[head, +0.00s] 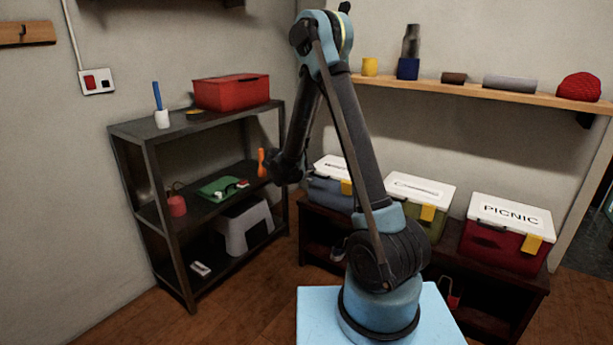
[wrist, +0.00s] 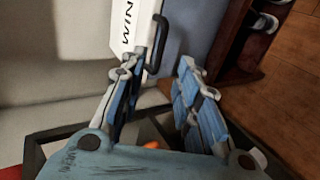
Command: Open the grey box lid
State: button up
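The grey box (head: 328,193) stands leftmost in the row of boxes, with a white lid (head: 330,165) that looks closed and a yellow latch (head: 346,187). My arm hides part of its right side. In the wrist view, the white lid (wrist: 122,30) carries letters reading "WIN", with a dark handle (wrist: 159,38) at its edge and the grey-blue body (wrist: 195,28) beside it. My gripper (wrist: 158,68) is open, its two fingers apart with nothing held between them. The lid and handle appear beyond the fingertips. In the head view the fingers are hidden behind my wrist.
A green box (head: 405,210) and a red PICNIC box (head: 503,245) stand to the right on the same dark bench. A metal shelf (head: 170,240) with a red bin (head: 232,92) stands left. An orange item (head: 262,162) shows beside my wrist. A wall shelf (head: 450,88) hangs above.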

aim_at(317, 176)
jog(key=shift+x, duration=5.75)
jog(key=shift+a, duration=0.15)
grip_shut()
